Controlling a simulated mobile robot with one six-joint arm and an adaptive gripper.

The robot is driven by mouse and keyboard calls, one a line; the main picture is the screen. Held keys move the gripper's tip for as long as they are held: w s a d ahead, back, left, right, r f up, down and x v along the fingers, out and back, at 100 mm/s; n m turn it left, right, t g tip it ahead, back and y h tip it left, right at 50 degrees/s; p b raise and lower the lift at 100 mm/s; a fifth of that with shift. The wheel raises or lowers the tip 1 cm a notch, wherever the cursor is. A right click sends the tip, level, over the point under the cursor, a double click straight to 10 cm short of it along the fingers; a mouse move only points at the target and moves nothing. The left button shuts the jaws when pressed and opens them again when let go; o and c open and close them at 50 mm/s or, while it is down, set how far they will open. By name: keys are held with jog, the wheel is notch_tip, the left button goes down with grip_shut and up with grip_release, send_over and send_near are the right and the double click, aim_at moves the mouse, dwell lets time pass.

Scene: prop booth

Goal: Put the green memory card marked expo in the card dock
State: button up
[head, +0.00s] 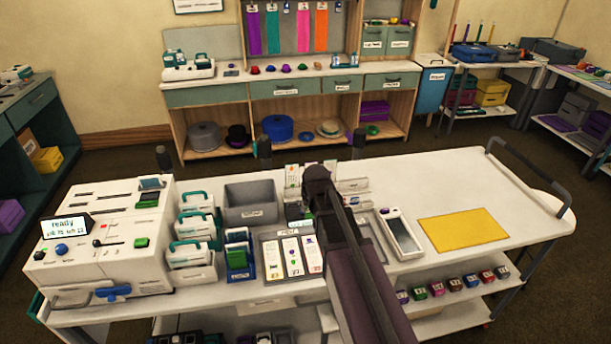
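My arm reaches in from the bottom centre over the white cart (470,180). Its dark end is above the middle of the cart top; my gripper's fingers are hidden behind the arm, so their state does not show. A small dark and green item (294,212) lies just left of the arm end, partly covered. The white machine (110,235) at the left has slots, a "ready" screen, and green pieces at its upper right (148,198) and front right (141,241). No marking reading expo is legible, so I cannot tell which green piece is the card, or which part is the dock.
Several white and teal devices (193,228) stand beside the machine. Near them are a grey bin (250,201), blue and green cases (238,256) and a tray of labelled white cards (292,257). A handheld device (401,234) and yellow mat (463,226) lie right of my arm.

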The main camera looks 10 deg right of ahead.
jog(key=w+r+p, duration=0.2)
jog(key=w+r, duration=0.1)
jog(key=w, duration=0.8)
jog(key=shift+d+p, duration=0.35)
jog(key=shift+f+b, duration=2.25)
jog(key=shift+b, duration=0.1)
jog(key=shift+f+b, duration=1.6)
jog(key=o, duration=0.8)
